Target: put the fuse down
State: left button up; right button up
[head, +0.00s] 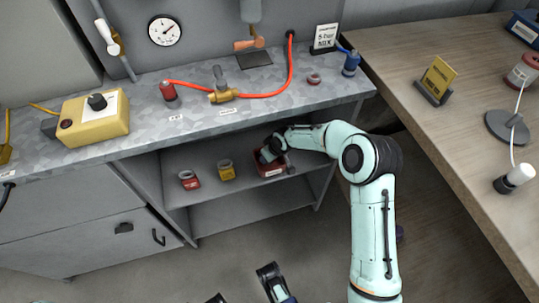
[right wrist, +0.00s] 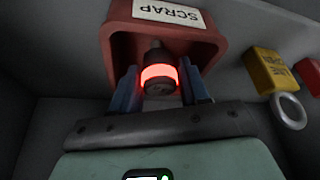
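The fuse (right wrist: 159,86), a dark short cylinder with a glowing red band, shows in the right wrist view. My right gripper (right wrist: 160,83) is shut on it, one blue finger on each side. The fuse is at the mouth of a dark red bin (right wrist: 113,48) labelled SCRAP; whether it touches the bin floor I cannot tell. In the head view the bin (head: 260,168) stands on the cabinet shelf, and my right gripper (head: 269,153) reaches into it, hiding the fuse. Part of my left gripper (head: 270,278) shows at the bottom edge; its opening is unclear.
The metal worktop (head: 130,150) overhangs the shelf. It carries a yellow control box (head: 95,118), and a valve with a red hose (head: 224,93). A wooden table (head: 440,130) is at right.

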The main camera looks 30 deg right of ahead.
pick_arm(q)
jog(key=shift+w+r, duration=0.1)
pick_arm(e)
jog(key=shift+s+r, duration=0.1)
jog(key=shift+r, duration=0.35)
jog(key=p+v, duration=0.1)
jog(key=v, duration=0.2)
jog(key=shift+s+d+f+p, duration=0.1)
jog(key=shift+s+p, duration=0.1)
jog(key=shift+s, duration=0.35)
jog(key=shift+s+d+f+p, duration=0.1)
jog(key=shift+s+p, duration=0.05)
jog(key=shift+s, duration=0.45)
jog(key=s+d+p, duration=0.2)
jog(key=s, duration=0.7)
pick_arm(q)
jog(key=shift+h, duration=0.3)
jog(key=r, duration=0.1)
jog(key=d+r, duration=0.1)
jog(key=r, duration=0.1)
jog(key=d+r, duration=0.1)
jog(key=shift+r, duration=0.35)
pick_arm(e)
jog(key=s+a+f+m+g+y, duration=0.1)
jog(key=s+a+f+m, duration=0.5)
jog(key=s+a+f, duration=1)
jog(key=shift+s+f+m+g+y, duration=0.3)
jog(key=shift+s+f+g+y, duration=0.1)
jog(key=shift+s+g, duration=0.25)
jog(key=shift+a, duration=0.1)
